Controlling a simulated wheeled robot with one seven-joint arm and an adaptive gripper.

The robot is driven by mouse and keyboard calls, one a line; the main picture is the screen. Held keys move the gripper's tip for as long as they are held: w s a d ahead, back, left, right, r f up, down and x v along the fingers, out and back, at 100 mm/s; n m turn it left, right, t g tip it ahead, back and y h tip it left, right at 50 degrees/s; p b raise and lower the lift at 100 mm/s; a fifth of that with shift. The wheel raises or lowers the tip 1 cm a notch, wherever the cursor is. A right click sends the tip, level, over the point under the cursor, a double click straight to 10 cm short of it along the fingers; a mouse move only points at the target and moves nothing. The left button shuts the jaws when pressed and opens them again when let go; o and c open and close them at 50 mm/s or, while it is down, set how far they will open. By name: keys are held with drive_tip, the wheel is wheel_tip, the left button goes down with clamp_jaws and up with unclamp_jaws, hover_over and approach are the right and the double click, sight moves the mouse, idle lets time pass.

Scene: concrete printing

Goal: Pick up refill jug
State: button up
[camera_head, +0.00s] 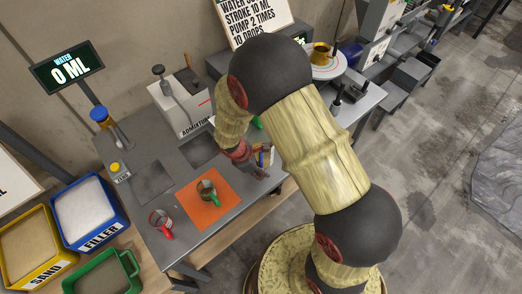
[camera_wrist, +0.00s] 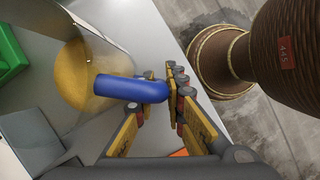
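A blue handle-like part (camera_wrist: 118,88) shows in the wrist view, next to a clear, thin-walled vessel (camera_wrist: 92,32) with a round yellow-orange area behind or inside it. I take this to be the refill jug, but most of its body is cut off or hard to make out. My gripper (camera_wrist: 160,80) has its fingers apart, with the end of the blue part at the gap between the fingertips. I cannot tell whether either finger touches it. In the head view my gripper (camera_head: 264,160) is low over the bench's right part, and my arm hides much there.
A grey bench (camera_head: 150,150) holds an orange mat (camera_head: 222,208) with a green-handled cup (camera_head: 207,190), and a red-handled cup (camera_head: 160,222). A white admixture box (camera_head: 182,108) stands behind. Filler (camera_head: 97,240) and sand (camera_head: 42,275) bins stand at left. A display (camera_head: 67,68) reads 0 ML.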

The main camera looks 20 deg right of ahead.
clamp_jaws()
idle(0.6)
drive_tip(key=shift+r, duration=0.1)
drive_tip(key=shift+w+r, duration=0.1)
drive_tip(key=shift+r, duration=0.45)
drive_tip(key=v, duration=0.2)
drive_tip(key=shift+d+r+p, duration=0.1)
drive_tip(key=shift+r+p, duration=0.2)
drive_tip(key=shift+p, duration=0.1)
drive_tip(key=s+a+r, duration=0.2)
drive_tip(key=a+r, duration=0.2)
drive_tip(key=a, duration=0.2)
drive_tip(key=s+a+r+p, duration=0.1)
drive_tip(key=s+a+r, duration=0.1)
drive_tip(key=a+r, duration=0.3)
drive_tip(key=shift+s+a+r, duration=0.15)
drive_tip(key=shift+s+a, duration=0.15)
drive_tip(key=shift+a, duration=0.65)
